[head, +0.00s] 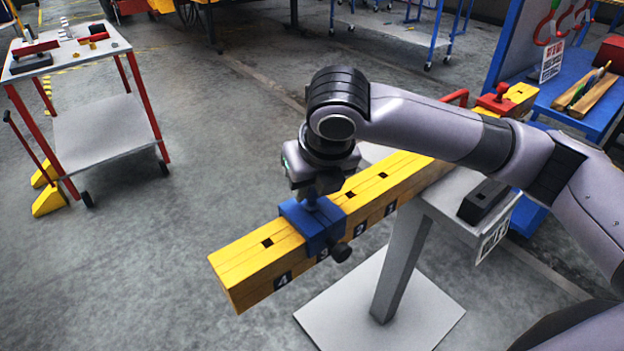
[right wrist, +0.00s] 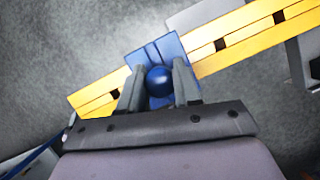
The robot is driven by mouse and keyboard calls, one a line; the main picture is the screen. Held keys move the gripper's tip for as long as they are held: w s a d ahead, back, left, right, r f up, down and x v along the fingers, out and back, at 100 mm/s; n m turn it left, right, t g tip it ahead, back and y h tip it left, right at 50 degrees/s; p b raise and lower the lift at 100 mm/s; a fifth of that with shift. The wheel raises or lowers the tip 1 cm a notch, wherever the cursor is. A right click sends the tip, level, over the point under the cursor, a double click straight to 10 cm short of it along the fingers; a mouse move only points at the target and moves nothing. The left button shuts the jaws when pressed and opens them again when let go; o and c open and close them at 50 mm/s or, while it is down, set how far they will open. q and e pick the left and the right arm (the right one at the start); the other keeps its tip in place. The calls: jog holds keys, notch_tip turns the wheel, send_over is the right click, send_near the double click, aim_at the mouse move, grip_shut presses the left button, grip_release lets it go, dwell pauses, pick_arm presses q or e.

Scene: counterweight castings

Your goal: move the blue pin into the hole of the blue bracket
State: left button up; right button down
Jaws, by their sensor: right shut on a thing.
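The blue bracket (head: 319,232) sits around the yellow beam (head: 232,265), between the open square holes near the beam's near-left end. A dark knob (head: 341,252) sticks out of its side. My right gripper (head: 317,194) is directly above the bracket, pointing down. In the right wrist view its two fingers (right wrist: 159,70) are shut on the round blue head of the blue pin (right wrist: 159,81), with the bracket (right wrist: 170,46) right behind it. The pin's shaft and the bracket's hole are hidden, so I cannot tell how deep the pin sits. My left gripper is out of view.
The beam rests on a grey pedestal (head: 400,262). A red pin (head: 502,90) stands in a red bracket farther along the beam. A blue bench (head: 590,122) is at the right, and a red-legged cart (head: 100,131) stands at the left. Floor left of the beam is clear.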

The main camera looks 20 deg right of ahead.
jog(key=c, duration=0.7)
grip_release()
jog(key=shift+v, duration=3.6)
